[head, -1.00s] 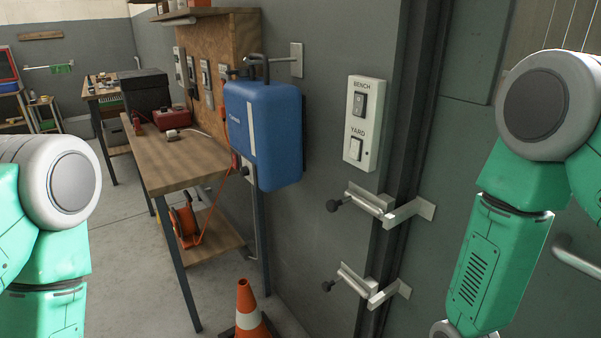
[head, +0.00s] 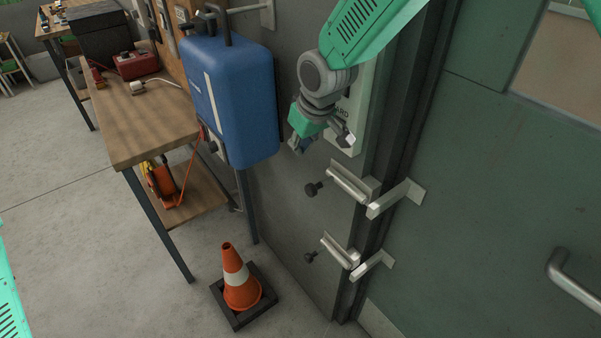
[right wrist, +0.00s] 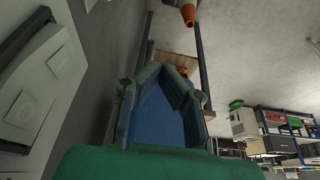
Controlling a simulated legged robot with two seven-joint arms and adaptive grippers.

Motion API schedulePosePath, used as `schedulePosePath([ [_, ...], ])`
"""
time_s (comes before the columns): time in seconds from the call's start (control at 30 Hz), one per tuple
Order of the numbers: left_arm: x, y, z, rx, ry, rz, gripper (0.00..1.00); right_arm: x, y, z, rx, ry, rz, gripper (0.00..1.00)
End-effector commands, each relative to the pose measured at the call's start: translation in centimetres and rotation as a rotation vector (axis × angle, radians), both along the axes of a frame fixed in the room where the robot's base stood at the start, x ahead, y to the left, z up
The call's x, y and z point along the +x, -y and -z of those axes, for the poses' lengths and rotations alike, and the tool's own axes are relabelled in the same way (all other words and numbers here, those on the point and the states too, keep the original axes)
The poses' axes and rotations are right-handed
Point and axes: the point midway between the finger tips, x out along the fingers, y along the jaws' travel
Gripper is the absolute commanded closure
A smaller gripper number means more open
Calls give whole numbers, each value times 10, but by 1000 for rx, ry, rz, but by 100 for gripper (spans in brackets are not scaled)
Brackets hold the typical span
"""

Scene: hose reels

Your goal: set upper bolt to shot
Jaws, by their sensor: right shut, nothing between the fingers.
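The upper bolt (head: 350,188) is a pale metal bolt on the grey wall beside the door frame, with a black knob (head: 313,189) at its left end. Its angled pale keeper (head: 395,199) is on the green door to the right. Whether the rod reaches into the keeper is too small to tell. My right gripper (head: 322,141) is shut and empty, above the upper bolt and apart from it, in front of the switch plate (head: 349,128). The bolt is not recognisable in the right wrist view. My left gripper is out of view.
A similar lower bolt (head: 341,250) sits below. A blue tank (head: 232,100) hangs left of my right gripper. A wooden workbench (head: 148,130) and an orange cone (head: 240,280) stand to the left. A door handle (head: 572,277) is at lower right. The wall around the bolt knobs is clear.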

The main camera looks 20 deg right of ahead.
Motion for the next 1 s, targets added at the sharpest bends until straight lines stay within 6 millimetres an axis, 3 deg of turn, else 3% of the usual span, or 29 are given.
schedulePosePath([
  [0.27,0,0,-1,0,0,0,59,3,2,10,3,-3,0,100],
  [0.77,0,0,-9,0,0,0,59,31,-9,96,3,-2,-1,100],
  [1.0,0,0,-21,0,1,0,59,3,2,94,2,-1,0,100],
])
